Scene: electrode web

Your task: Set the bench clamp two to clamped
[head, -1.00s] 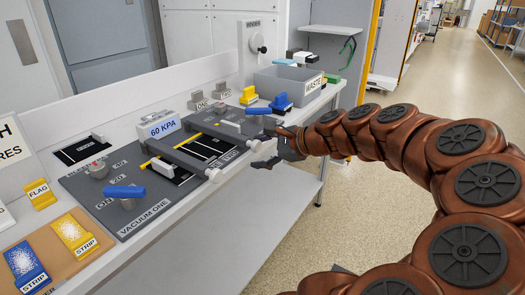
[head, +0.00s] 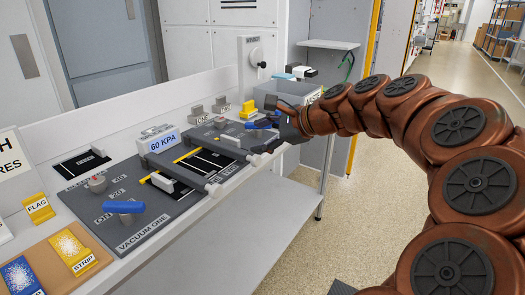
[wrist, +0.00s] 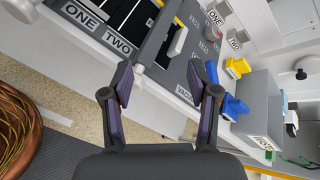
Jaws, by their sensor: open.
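Bench clamp two looks to be the right one of two grey bars (head: 226,149) lying across the dark plate, with a pale knob at its front end. In the wrist view the bar (wrist: 155,38) and knob (wrist: 137,68) are beside the label TWO (wrist: 118,42). I cannot tell its clamp state from its angle. My gripper (head: 270,128) is open and empty at the bench's front edge, right of that bar. In the wrist view my gripper's fingers (wrist: 160,80) are spread, with the knob close to the left fingertip; contact is not clear.
The left grey bar (head: 182,173) lies parallel to it. Blue handles (head: 124,207) mark the vacuum valves; another (wrist: 211,72) is just beyond my right finger. The waste bin (wrist: 262,100) stands at the right, partly hidden by my arm in the head view. The floor in front is clear.

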